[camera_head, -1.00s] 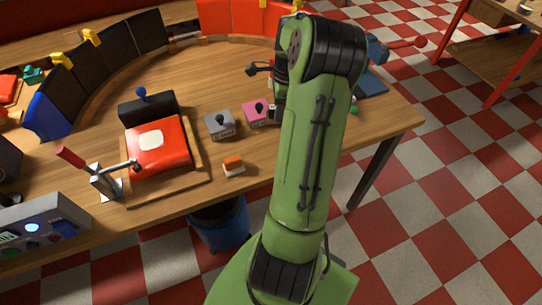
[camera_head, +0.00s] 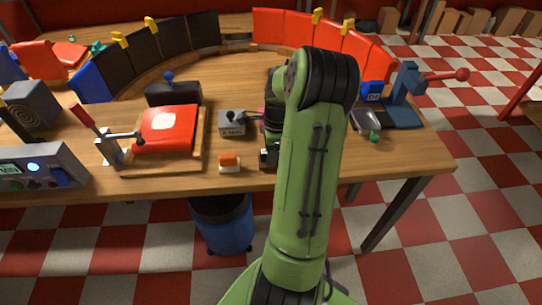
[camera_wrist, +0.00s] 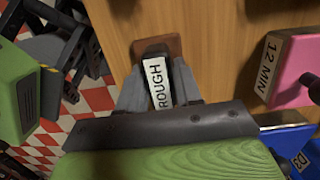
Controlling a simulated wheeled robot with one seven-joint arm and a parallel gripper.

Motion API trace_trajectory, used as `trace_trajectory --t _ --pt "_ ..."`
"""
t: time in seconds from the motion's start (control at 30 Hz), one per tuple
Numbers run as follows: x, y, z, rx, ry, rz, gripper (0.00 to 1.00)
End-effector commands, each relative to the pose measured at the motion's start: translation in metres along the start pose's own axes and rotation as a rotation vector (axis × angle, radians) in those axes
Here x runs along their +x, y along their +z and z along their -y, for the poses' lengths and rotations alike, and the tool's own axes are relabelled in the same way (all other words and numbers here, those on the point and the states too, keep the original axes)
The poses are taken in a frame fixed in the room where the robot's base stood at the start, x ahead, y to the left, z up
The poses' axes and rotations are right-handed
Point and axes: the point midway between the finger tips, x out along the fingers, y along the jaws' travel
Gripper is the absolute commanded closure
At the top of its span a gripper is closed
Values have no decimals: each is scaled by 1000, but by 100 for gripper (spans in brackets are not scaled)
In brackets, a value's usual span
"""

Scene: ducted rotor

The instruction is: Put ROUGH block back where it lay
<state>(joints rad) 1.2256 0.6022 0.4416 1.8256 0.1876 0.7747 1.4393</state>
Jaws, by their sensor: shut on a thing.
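In the wrist view my gripper (camera_wrist: 160,95) is shut on the ROUGH block (camera_wrist: 158,84), a dark piece with a white label reading ROUGH. A reddish-brown flat piece (camera_wrist: 172,45) shows at the block's far end, over the wood table; I cannot tell whether it is part of the block or lies under it. I cannot tell whether the block touches the table. In the head view my arm hides most of the gripper and block. A small black and white part (camera_head: 268,157) shows at the arm's left edge near the front of the table; its identity is unclear.
A pink 12 MIN block (camera_wrist: 291,72) stands right of my gripper, with a blue D3 piece (camera_wrist: 292,148) below it. In the head view, a grey block (camera_head: 232,123), an orange-white block (camera_head: 229,161) and a red-topped box (camera_head: 168,128) stand left of my arm.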

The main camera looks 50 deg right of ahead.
Motion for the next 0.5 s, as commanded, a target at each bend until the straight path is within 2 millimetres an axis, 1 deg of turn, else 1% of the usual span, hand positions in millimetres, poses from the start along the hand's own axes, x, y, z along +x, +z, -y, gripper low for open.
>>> trace_trajectory --t 0.03,0.2,0.33,0.37,0.5 --pt "5 0 0 0 0 0 94" --pt "3 0 0 0 -1 -1 94" --pt "7 -1 0 -1 -1 0 94" --pt "8 -1 0 -1 -1 0 64" --pt "7 -1 0 0 -1 0 43"
